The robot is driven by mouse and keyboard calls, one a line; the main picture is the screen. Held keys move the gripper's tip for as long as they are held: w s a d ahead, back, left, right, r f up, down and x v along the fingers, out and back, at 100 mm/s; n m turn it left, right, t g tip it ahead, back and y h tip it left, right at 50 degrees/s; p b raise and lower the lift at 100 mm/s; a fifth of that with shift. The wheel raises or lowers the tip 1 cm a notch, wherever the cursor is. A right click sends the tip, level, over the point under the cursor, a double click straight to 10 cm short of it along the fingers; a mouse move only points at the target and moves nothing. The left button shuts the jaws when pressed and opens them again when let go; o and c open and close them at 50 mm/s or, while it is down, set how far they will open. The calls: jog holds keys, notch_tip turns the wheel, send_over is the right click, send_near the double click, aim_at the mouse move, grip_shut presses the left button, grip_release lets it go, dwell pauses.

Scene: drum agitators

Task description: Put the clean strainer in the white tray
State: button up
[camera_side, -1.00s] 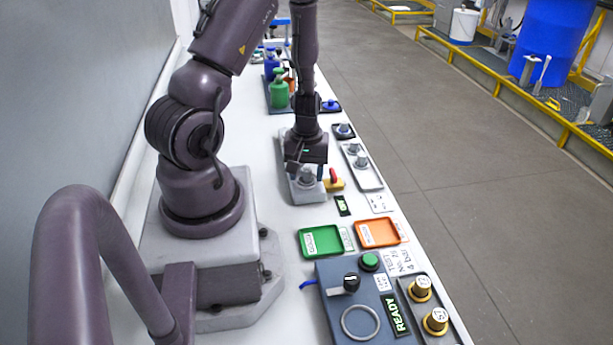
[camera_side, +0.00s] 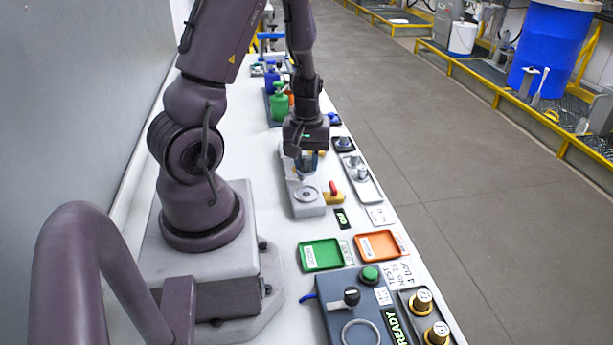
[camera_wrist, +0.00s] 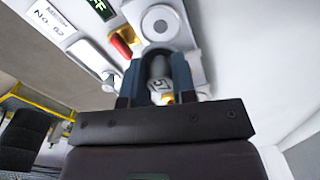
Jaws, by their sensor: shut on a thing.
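My gripper (camera_side: 306,170) is shut on a grey strainer (camera_wrist: 160,68), held upright above the grey fixture (camera_side: 308,209). In the wrist view the strainer sits between my two dark blue fingers, with a small label reading about "57" on it. The fixture's round seat (camera_side: 307,194) is empty. The white tray (camera_side: 374,194) is to the right of the fixture, with grey pieces standing in it. I cannot tell from these views whether the held strainer is clean.
A red-handled valve (camera_side: 333,190) sits beside the fixture. Dark trays with blue-topped parts (camera_side: 343,143) and green bottles (camera_side: 279,104) stand farther back. Empty green (camera_side: 321,255) and orange (camera_side: 379,246) trays and a control box (camera_side: 345,300) are nearer.

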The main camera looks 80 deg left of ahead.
notch_tip(320, 180, up, 2)
jog(key=shift+r, duration=0.2)
jog(key=shift+w+d+f, duration=0.1)
jog(key=shift+d+f, duration=0.1)
jog(key=shift+d, duration=0.05)
jog(key=w+f+m, duration=0.3)
jog(key=w+f, duration=0.1)
jog(key=w, duration=0.6)
send_near(370, 196)
jog(key=shift+f, duration=2.9)
jog(key=shift+f, duration=0.4)
jog(key=o, duration=1)
